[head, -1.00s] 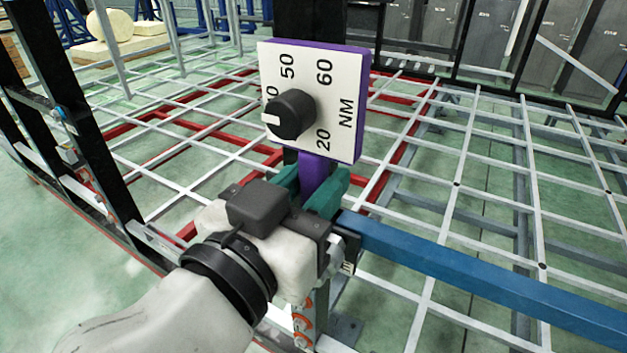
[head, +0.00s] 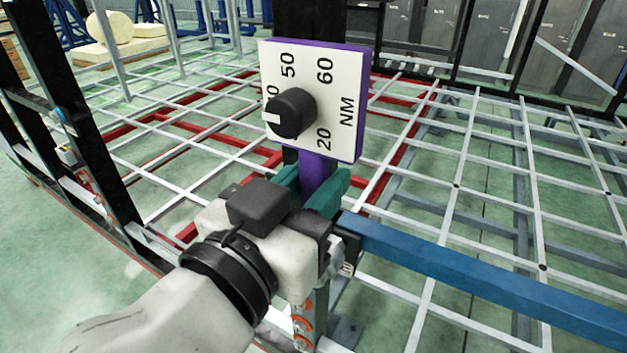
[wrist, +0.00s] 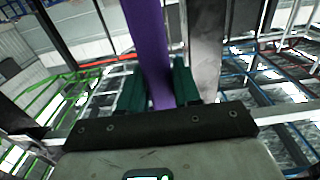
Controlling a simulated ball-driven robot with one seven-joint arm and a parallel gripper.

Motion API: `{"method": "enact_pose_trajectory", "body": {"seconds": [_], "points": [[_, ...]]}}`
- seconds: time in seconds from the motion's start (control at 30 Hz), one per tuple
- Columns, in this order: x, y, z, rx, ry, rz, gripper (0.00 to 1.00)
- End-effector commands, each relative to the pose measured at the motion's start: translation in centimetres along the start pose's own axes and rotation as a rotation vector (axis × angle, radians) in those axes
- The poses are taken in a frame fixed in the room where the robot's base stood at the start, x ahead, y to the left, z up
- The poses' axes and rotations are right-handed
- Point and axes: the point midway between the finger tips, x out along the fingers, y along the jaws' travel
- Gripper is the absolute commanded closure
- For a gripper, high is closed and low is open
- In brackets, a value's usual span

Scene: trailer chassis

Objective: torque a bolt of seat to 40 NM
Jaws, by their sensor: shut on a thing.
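A purple torque tool with a white dial plate (head: 335,75) stands upright in the middle of the head view. The plate reads 20, 50, 60 and NM, with one number partly hidden behind the black knob (head: 292,113). The knob's white mark points left, at that partly hidden number. My gripper (head: 312,190) is shut on the tool's purple handle, with a green finger on each side. In the wrist view the purple handle (wrist: 148,50) runs up between the green fingers (wrist: 158,88). Several orange bolts (head: 302,325) show on the grey post below my gripper. No seat is recognisable.
A blue beam (head: 480,275) runs from beside my gripper to the lower right. A grid of grey bars (head: 450,190) with red members (head: 400,150) spreads behind. A black upright frame (head: 75,130) stands at the left. Green floor shows at the lower left.

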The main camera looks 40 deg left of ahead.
Motion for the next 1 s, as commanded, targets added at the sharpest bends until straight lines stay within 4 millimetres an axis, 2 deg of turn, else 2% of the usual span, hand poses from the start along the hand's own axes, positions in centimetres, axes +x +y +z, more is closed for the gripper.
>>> {"method": "enact_pose_trajectory", "body": {"seconds": [1.0], "points": [[1.3,0.0,-0.1,0.001,0.004,0.000,1.00]]}}
